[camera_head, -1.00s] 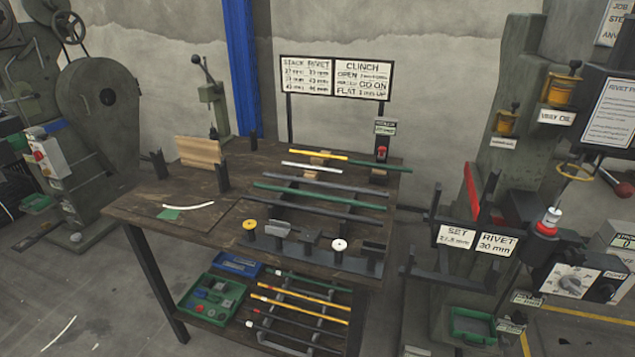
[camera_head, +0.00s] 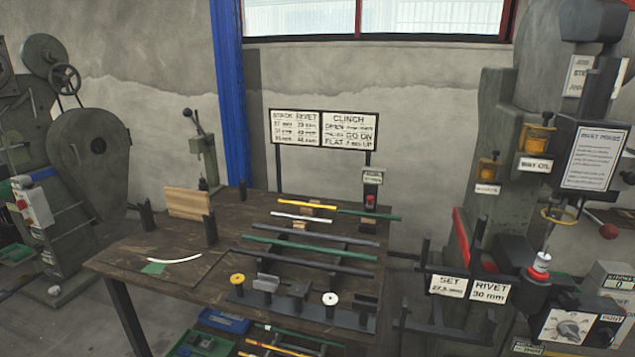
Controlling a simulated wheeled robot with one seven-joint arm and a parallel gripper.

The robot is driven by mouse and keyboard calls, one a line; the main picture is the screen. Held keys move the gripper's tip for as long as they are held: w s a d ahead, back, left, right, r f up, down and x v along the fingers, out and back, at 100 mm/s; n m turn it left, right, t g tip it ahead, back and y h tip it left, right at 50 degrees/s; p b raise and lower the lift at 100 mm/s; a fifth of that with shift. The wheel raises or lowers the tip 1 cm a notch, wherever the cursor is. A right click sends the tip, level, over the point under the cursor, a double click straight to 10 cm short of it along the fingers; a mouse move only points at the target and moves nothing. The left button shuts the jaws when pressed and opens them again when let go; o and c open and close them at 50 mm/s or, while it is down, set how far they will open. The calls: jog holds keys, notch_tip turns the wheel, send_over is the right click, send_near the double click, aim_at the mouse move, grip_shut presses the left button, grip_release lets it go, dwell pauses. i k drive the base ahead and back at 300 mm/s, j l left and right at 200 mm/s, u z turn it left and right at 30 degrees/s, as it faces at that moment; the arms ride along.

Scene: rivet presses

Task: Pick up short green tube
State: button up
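A short green tube (camera_head: 370,215) lies at the back right of the wooden workbench (camera_head: 205,255). Its left end is near the right end of a yellow tube (camera_head: 306,205); I cannot tell whether they touch. A longer green tube (camera_head: 308,250) lies across the rack further forward. My gripper is not in view.
A white tube (camera_head: 302,217) and grey tubes (camera_head: 310,237) lie beside the green ones. A sign (camera_head: 323,128) and a small post with a red button (camera_head: 371,190) stand behind. Front tooling blocks (camera_head: 298,288) line the bench. A rivet press (camera_head: 500,190) stands right.

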aim_at(370, 217)
jog(key=i+j+z, duration=0.1)
jog(key=z, duration=0.2)
jog(key=j+z, duration=0.15)
jog(key=z, duration=0.15)
jog(key=i+j+z, duration=0.15)
jog(key=j, duration=0.25)
jog(key=i+j+z, duration=0.1)
jog(key=j, duration=0.35)
jog(key=i+j+z, duration=0.15)
jog(key=j, duration=0.3)
jog(key=i+j+z, duration=0.15)
jog(key=j, duration=1.1)
jog(key=i+j+u, duration=0.15)
jog(key=j, duration=0.75)
jog(key=i+j+z, duration=0.2)
